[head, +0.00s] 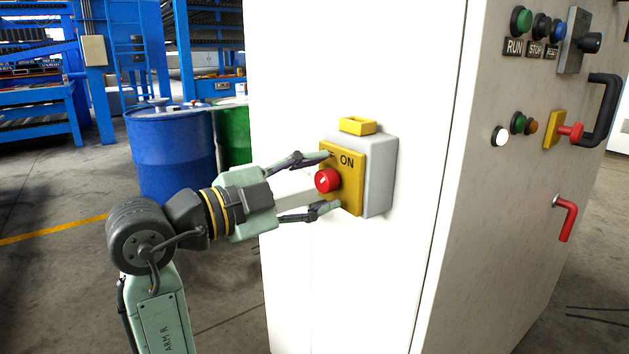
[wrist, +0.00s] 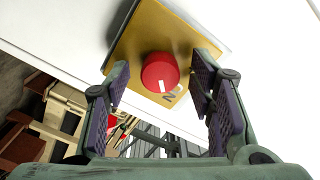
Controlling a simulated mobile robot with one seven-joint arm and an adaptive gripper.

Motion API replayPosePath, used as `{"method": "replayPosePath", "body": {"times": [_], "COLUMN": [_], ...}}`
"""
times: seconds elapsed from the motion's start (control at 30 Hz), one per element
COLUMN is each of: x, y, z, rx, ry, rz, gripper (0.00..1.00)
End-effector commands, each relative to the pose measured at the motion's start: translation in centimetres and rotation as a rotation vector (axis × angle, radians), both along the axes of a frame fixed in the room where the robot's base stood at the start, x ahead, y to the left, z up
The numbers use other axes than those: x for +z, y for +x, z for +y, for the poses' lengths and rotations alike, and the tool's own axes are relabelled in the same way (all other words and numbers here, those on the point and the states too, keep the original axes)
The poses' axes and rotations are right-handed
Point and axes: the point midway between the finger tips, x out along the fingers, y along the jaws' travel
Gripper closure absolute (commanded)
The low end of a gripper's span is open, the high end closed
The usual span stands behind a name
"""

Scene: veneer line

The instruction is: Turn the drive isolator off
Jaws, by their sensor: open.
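The drive isolator is a grey box (head: 380,178) with a yellow front plate (head: 352,192) on the side of a white cabinet. A round red knob (head: 327,180) sits on the plate, with the word ON above it. In the wrist view the red knob (wrist: 160,72) bears a white mark, and the yellow plate (wrist: 150,35) shows behind it. My gripper (head: 325,182) is open, its fingers above and below the knob in the head view. In the wrist view my gripper (wrist: 160,80) has a finger on each side of the knob, with gaps between.
The white cabinet (head: 290,60) has a panel with buttons, a black handle (head: 602,110), a red-and-yellow switch (head: 565,131) and a red lever (head: 566,218) at right. A yellow bracket (head: 357,125) tops the isolator. Blue (head: 170,150) and green (head: 234,134) drums stand behind my arm.

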Motion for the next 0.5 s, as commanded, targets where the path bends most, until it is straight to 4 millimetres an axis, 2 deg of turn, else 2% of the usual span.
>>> {"method": "replayPosePath", "body": {"times": [0.2,0.5], "x": [-0.02,-0.01], "y": [0.02,0.01], "z": [-0.01,0.02], "rx": [0.0,0.0], "ry": [0.0,0.0], "rz": [0.0,0.0], "gripper": [0.51,0.71]}}
